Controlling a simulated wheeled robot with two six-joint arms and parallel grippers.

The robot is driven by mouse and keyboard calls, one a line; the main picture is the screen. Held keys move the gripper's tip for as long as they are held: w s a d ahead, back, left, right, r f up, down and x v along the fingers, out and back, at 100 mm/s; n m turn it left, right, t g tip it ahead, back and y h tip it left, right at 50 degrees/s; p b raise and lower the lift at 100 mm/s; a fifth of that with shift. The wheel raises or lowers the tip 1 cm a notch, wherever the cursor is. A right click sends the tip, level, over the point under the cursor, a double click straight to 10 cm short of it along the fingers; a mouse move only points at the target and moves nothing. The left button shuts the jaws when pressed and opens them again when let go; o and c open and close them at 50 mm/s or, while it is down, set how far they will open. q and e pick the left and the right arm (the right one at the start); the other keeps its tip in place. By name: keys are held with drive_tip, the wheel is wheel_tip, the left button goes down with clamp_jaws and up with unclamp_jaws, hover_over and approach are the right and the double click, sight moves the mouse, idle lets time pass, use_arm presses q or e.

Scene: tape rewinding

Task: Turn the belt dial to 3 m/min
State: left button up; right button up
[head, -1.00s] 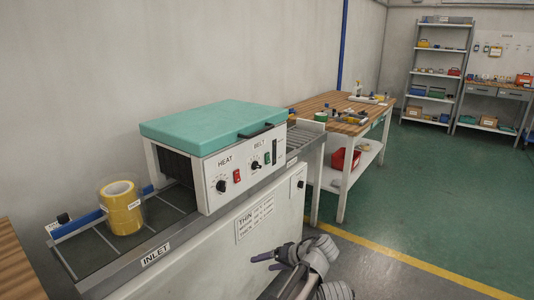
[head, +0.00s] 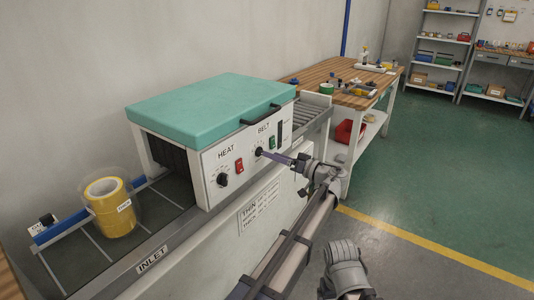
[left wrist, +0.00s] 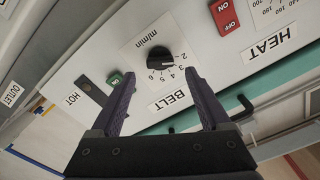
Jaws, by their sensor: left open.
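The belt dial (left wrist: 159,58) is a black knob on the white control panel. In the left wrist view it is upside down, with several scale numbers and the m/min and BELT labels around it. Its exact pointer setting is too small to read surely. My left gripper (left wrist: 150,76) is open, with one finger to each side below the dial in that view. The dial sits just beyond the fingertips, not visibly gripped. In the head view the left gripper (head: 264,153) reaches the panel and largely covers the dial.
Beside the belt dial are a green switch (left wrist: 114,77) and a red switch (left wrist: 224,14). The heat dial (head: 222,180) is farther left in the head view. A yellow tape roll (head: 110,208) stands on the inlet. A teal cover (head: 210,112) tops the machine, with a black handle.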

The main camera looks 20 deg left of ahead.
sight(261, 153)
use_arm(q)
drive_tip(key=shift+x, duration=1.9)
clamp_jaws()
